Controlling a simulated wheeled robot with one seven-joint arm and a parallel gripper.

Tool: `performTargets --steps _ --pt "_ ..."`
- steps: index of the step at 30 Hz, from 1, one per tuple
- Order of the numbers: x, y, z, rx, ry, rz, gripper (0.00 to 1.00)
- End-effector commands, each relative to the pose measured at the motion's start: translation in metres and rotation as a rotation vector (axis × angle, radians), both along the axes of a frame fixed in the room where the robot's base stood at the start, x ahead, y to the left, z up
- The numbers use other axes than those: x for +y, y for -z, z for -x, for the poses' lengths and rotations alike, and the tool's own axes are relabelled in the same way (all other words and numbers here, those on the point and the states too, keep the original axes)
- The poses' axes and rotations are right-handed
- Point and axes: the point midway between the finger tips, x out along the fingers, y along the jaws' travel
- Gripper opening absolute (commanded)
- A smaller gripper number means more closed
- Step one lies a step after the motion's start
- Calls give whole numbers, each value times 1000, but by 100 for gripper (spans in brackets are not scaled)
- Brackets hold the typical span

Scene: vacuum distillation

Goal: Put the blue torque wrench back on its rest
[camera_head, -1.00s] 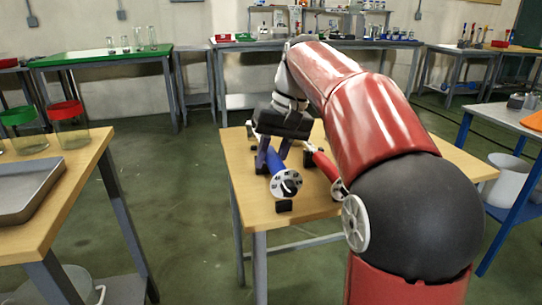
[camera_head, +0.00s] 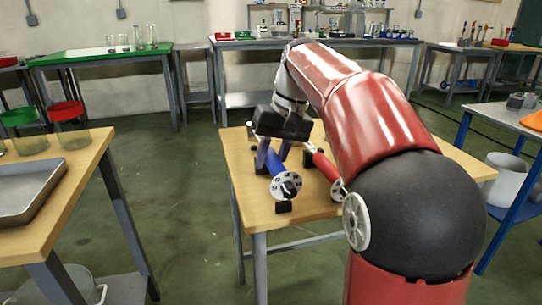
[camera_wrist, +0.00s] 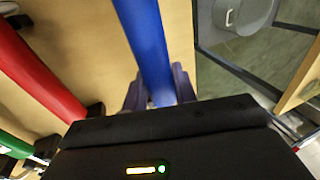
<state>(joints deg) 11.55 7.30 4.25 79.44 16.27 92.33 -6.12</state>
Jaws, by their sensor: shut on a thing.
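The blue torque wrench (camera_head: 275,164) lies lengthwise over the near left part of the wooden table (camera_head: 238,172), its round perforated end disc toward me. A small black rest block (camera_head: 283,206) is at the table's near edge, just below that disc. I cannot tell whether the wrench touches it. My gripper (camera_head: 273,160) comes from above with its purple fingers on either side of the blue handle, shut on it. In the wrist view the blue handle (camera_wrist: 148,40) runs between the fingers (camera_wrist: 158,92). The far end of the wrench is partly hidden by my gripper.
A red wrench (camera_head: 325,164) lies to the right of the blue one, close to my arm. A green one (camera_wrist: 14,143) shows in the wrist view. A side table with a metal tray (camera_head: 35,190) stands at left, with open floor between.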

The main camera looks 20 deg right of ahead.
Motion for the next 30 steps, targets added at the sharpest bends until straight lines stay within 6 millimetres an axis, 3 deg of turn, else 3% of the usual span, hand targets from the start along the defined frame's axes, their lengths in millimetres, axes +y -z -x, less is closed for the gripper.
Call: performTargets --steps 11,30 --pt "0 0 0 -4 0 0 0" --pt "0 16 0 -4 0 0 0"
